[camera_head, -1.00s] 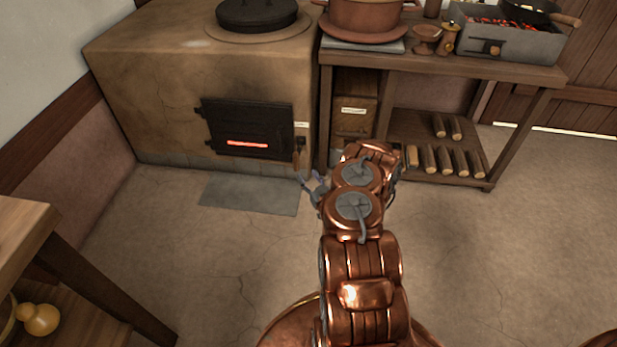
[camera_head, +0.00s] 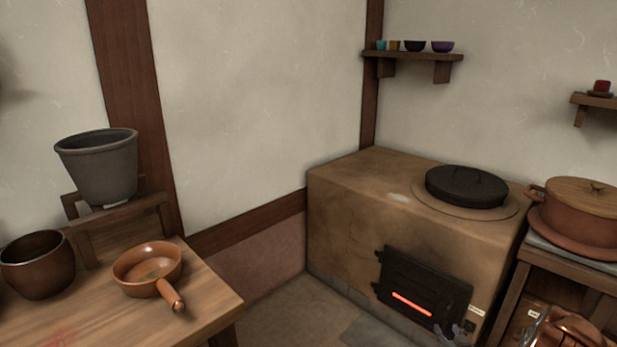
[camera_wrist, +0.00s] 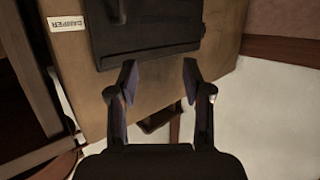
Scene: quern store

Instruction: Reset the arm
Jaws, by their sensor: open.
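My gripper (camera_wrist: 160,82) is open and empty in the wrist view, its two fingers apart in front of the clay stove (camera_wrist: 232,22). The stove's dark metal door (camera_wrist: 150,32) is just beyond the fingertips, and a label reading "DAMPER" (camera_wrist: 66,22) is at upper left. In the head view only a small part of my gripper (camera_head: 455,335) shows at the bottom edge, below the stove door (camera_head: 422,288). My copper arm (camera_head: 562,332) shows at the bottom right; most of it is out of view.
The clay stove (camera_head: 345,210) fills the corner with a black lid (camera_head: 466,187) on top. A table (camera_head: 215,298) at left holds a pan (camera_head: 147,262) and a brown pot (camera_head: 38,268). A grey bucket (camera_head: 98,170) stands behind. A lidded pot (camera_head: 580,218) sits at right.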

